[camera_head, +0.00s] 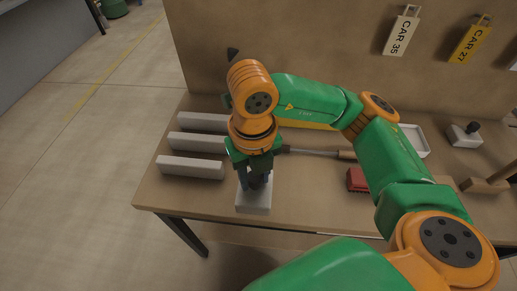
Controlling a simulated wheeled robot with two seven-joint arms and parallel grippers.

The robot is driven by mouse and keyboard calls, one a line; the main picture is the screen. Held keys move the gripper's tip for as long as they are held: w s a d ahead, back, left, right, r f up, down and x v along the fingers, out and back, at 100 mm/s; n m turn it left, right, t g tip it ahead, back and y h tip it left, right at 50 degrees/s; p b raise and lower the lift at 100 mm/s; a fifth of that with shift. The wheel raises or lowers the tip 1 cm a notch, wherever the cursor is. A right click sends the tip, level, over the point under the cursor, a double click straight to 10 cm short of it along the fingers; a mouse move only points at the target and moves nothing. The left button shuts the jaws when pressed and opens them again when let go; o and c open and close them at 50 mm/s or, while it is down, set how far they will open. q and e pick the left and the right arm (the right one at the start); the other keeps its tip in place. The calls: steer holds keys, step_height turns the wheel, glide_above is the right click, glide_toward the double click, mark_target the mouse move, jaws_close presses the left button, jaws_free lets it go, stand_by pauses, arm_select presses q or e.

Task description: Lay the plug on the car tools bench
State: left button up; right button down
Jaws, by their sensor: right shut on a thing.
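My right gripper (256,178) is over the front left part of the wooden bench (315,205) and points down. It is shut on a small dark thing, mostly hidden by the fingers; I cannot tell for sure that this is the plug. A pale grey block (253,205) is directly below the fingertips, near the bench's front edge. I cannot tell whether the held thing touches this block or sits in it. My left gripper is not in view.
Three pale bars (190,167) lie at the bench's left. A screwdriver (318,153), a red block (357,180), a white tray (413,140) and a grey block with a black knob (465,134) are further right. A board with hanging tags (402,32) stands behind.

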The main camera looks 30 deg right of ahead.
steer(key=w+f+p, duration=0.1)
steer(key=w+f, duration=0.5)
steer(key=f, duration=0.1)
steer(key=w+f+p, duration=0.1)
steer(key=w+f, duration=0.3)
steer(key=shift+a+p, duration=0.2)
steer(key=shift+p, duration=0.15)
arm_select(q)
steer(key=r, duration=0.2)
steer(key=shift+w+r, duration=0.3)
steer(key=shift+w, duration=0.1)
arm_select(e)
steer(key=shift+f, duration=0.2)
steer(key=c, duration=0.5)
jaws_free()
steer(key=shift+r, duration=0.25)
arm_select(q)
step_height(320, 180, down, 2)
steer(key=b, duration=0.2)
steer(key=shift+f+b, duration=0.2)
steer(key=shift+b, duration=0.15)
arm_select(e)
step_height(320, 180, up, 12)
steer(key=shift+f, duration=0.1)
